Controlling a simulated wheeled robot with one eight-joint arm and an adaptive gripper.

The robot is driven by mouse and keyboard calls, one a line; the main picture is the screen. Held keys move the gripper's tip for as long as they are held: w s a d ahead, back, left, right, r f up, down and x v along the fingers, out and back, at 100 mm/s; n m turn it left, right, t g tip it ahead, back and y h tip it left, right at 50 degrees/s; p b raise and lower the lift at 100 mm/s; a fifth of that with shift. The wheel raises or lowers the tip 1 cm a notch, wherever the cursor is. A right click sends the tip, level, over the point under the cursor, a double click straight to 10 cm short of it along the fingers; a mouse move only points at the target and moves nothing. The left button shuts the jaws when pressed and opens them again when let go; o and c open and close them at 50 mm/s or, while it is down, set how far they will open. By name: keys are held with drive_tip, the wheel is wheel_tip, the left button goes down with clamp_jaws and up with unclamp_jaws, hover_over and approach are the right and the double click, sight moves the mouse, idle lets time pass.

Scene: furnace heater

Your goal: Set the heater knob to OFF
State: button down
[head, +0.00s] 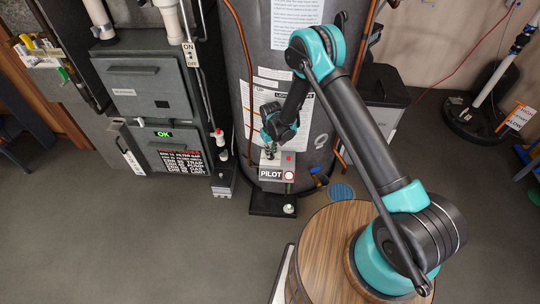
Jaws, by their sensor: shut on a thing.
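The water heater (235,80) is a tall grey cylinder with white paper labels. Its control box (289,160) is a small grey unit low on the front, with a sign reading PILOT (271,174) and a red spot beside it. My gripper (270,153) reaches down to the top of this box and is shut on the heater knob there. The knob is mostly hidden by my fingers, so its pointer and exact setting cannot be read directly.
A grey furnace cabinet (145,85) with a green OK display (162,134) stands at the left. Copper pipes (247,85) run along the heater's front. A sump cover with a white pipe (480,118) is at the far right.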

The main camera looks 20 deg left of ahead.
drive_tip(key=n, duration=0.4)
drive_tip(key=shift+n, duration=0.4)
drive_tip(key=shift+n, duration=0.7)
drive_tip(key=n, duration=0.3)
drive_tip(key=shift+n, duration=1.2)
drive_tip(key=c, duration=2)
unclamp_jaws()
drive_tip(key=shift+n, duration=0.3)
drive_tip(key=o, duration=0.6)
drive_tip(key=shift+c, duration=0.2)
